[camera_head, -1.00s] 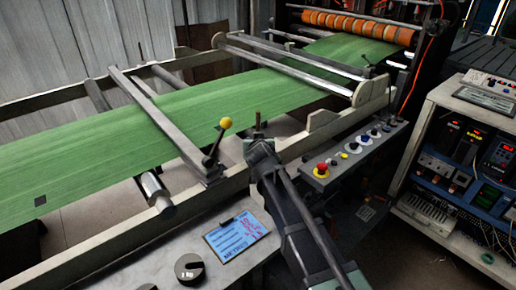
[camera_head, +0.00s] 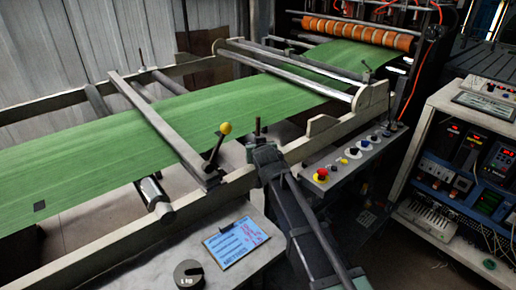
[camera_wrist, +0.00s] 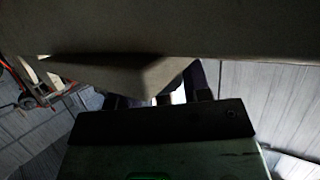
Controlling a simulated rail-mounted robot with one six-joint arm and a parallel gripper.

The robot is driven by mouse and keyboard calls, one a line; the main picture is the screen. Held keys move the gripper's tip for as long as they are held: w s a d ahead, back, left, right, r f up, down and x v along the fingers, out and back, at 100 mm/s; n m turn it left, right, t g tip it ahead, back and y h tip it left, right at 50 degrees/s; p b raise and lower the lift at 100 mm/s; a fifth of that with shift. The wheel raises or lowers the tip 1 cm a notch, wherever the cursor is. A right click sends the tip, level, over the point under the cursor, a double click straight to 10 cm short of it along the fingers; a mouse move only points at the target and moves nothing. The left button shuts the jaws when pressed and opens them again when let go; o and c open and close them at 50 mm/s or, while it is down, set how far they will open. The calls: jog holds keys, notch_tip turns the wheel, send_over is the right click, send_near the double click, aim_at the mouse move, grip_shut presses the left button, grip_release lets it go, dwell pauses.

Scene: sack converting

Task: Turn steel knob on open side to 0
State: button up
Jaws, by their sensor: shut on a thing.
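My gripper (camera_head: 264,154) is at the near side frame of the machine, just right of the yellow-ball lever (camera_head: 225,128). A thin upright steel spindle (camera_head: 257,126) rises right at its jaws. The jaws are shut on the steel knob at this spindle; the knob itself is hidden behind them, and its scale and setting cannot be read. In the wrist view, the dark fingers (camera_wrist: 160,98) reach under the pale frame (camera_wrist: 150,30), and what is between them is too dark to make out.
The green web (camera_head: 130,135) runs behind my gripper. A panel with a red button (camera_head: 321,174) and several other controls lies right of my arm. A cabinet (camera_head: 450,190) stands at right.

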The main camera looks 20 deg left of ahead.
jog(key=n+g+y, duration=0.2)
jog(key=n+y, duration=0.1)
jog(key=shift+n+g, duration=0.3)
jog(key=shift+n+g+y, duration=1)
jog(key=shift+n+g, duration=0.2)
jog(key=shift+n, duration=0.1)
jog(key=o, duration=0.6)
jog(key=p+v, duration=0.4)
jog(key=v, duration=0.6)
jog(key=shift+s+d, duration=0.15)
jog(key=shift+d, duration=0.3)
jog(key=shift+r, duration=0.1)
